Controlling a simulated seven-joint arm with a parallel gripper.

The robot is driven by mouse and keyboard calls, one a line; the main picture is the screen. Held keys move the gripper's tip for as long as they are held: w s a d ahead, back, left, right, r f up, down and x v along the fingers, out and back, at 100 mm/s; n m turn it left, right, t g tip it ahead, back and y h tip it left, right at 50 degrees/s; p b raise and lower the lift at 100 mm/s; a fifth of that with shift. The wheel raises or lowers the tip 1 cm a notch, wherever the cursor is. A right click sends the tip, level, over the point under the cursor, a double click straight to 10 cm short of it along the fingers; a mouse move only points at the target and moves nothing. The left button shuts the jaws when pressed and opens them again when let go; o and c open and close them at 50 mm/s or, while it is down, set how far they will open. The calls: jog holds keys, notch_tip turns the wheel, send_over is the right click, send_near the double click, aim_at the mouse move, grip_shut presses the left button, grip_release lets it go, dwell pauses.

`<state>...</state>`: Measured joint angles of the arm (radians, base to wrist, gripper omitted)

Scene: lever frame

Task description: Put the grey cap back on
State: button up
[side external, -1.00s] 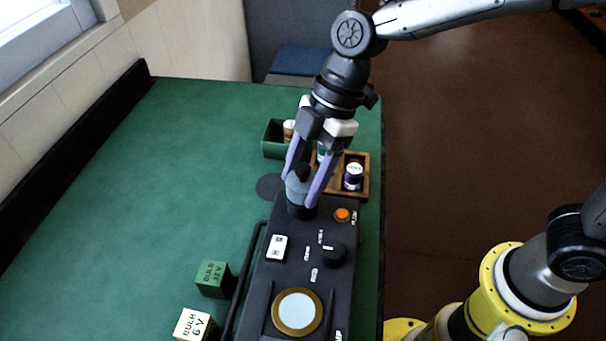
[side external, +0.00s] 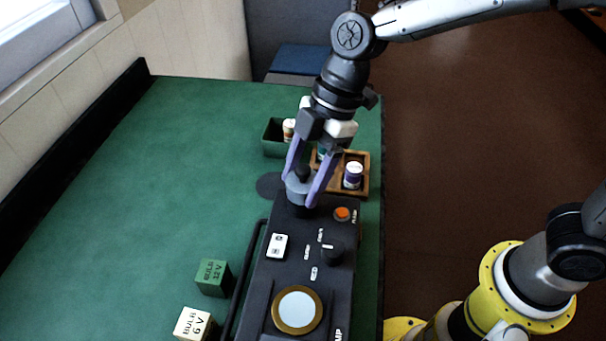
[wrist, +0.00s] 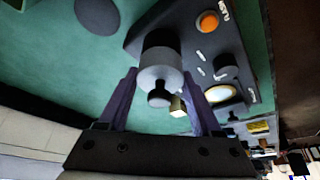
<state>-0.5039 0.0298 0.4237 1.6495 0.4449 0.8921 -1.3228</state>
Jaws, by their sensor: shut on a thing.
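The grey cap (side external: 298,190), a short cylinder with a black knob on top, sits upright at the far end of the black lamp box (side external: 287,250). In the wrist view the cap (wrist: 161,78) stands over a dark round socket part (wrist: 160,40). My gripper (side external: 300,193) is shut on the cap, with one purple finger on each side. The fingers also show in the wrist view (wrist: 160,76). The cap appears to be at the socket, but I cannot tell whether it is fully seated.
A green bin (side external: 273,150) and wooden tray (side external: 366,188) stand behind. The mat's left is clear.

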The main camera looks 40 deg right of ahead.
jog(key=o, duration=1.4)
jog(key=shift+r, duration=0.15)
jog(key=shift+r, duration=3.4)
jog(key=shift+c, duration=0.3)
grip_shut()
jog(key=shift+f, duration=1.05)
